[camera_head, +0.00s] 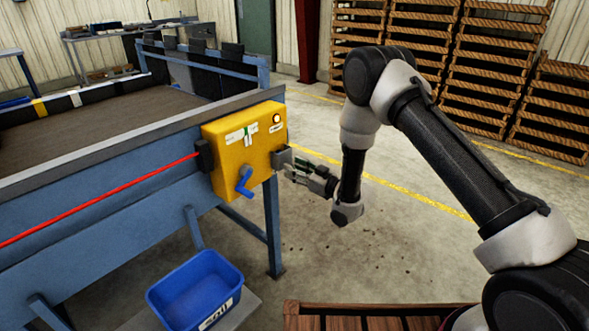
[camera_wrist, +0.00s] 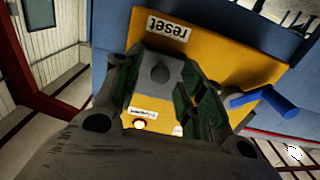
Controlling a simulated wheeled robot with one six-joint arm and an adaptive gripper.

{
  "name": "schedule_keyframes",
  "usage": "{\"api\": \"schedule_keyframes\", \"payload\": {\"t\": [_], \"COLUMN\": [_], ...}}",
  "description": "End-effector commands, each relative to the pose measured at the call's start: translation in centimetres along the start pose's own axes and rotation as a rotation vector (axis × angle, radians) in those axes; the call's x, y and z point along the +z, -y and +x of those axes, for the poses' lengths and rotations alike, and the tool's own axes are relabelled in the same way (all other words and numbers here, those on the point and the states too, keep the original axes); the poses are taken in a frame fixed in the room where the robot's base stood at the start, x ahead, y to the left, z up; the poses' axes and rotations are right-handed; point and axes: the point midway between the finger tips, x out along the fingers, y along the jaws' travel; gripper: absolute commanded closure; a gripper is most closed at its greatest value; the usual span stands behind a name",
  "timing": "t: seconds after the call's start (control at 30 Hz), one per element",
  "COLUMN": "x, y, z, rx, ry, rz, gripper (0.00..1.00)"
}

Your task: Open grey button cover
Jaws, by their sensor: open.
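The grey button cover (camera_head: 280,158) sits at the right side of the yellow control box (camera_head: 228,158). My gripper (camera_head: 293,171) is close to the cover from the right. In the wrist view my gripper (camera_wrist: 165,85) is open, its green-padded fingers on either side of the cover. I cannot tell whether either finger touches it.
A blue handle (camera_head: 244,183) sticks out of the box front, and a lit lamp (camera_head: 277,118) is near its top. A red cord (camera_head: 100,204) runs left along the blue machine frame (camera_head: 120,235). A blue bin (camera_head: 195,289) stands below.

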Motion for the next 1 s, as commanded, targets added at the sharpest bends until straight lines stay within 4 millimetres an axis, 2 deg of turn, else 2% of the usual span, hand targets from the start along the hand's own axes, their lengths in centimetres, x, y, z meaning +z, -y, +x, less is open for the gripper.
{"api": "schedule_keyframes", "payload": {"t": [0.1,0.37,0.5,0.6,1.0], "x": [0.02,0.04,0.04,0.04,-0.22], "y": [0.00,-0.01,-0.01,-0.01,-0.02], "z": [0.76,0.88,0.87,0.87,0.71], "rx": [0.000,0.000,0.000,0.000,0.001], "ry": [0.001,0.001,0.001,0.002,0.031], "rz": [0.000,0.000,0.000,0.000,0.000], "gripper": [0.60,0.60,0.85,1.00,1.00]}}
